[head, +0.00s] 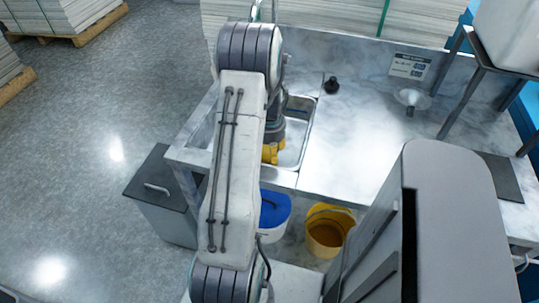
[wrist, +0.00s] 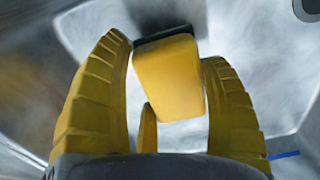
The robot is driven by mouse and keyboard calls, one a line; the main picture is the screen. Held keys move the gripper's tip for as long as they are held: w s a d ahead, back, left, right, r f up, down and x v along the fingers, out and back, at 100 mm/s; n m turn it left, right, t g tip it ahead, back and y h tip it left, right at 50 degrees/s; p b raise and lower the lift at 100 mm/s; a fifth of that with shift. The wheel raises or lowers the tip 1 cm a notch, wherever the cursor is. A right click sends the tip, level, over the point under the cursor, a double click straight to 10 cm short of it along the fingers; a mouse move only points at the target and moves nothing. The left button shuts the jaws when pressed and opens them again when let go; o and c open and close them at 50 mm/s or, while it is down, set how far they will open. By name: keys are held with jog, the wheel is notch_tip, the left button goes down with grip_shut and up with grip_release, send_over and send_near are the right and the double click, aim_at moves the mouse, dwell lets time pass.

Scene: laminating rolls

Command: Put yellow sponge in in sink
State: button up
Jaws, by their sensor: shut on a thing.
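The yellow sponge (wrist: 168,78), with a dark layer along its far edge, is between the fingers of my gripper (wrist: 166,55) in the wrist view. My gripper has ribbed yellow fingers and is shut on the sponge. In the head view my gripper (head: 271,152) points down over the metal sink (head: 301,130), near its front end. My arm hides the sink's left part. The sponge cannot be told apart from the yellow fingers in the head view. Behind it, the wrist view shows a blurred grey metal surface; whether the sponge touches it, I cannot tell.
A black stopper-like object (head: 331,86) and a funnel (head: 411,99) are on the counter (head: 360,140) right of the sink. Below stand a yellow bucket (head: 328,232) and a white bin with blue inside (head: 274,208). A grey lidded box (head: 160,195) is at left.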

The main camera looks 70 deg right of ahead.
jog(key=shift+f, duration=0.65)
jog(key=shift+f, duration=0.2)
jog(key=o, duration=1.2)
jog(key=shift+c, duration=0.2)
jog(key=shift+r, duration=0.1)
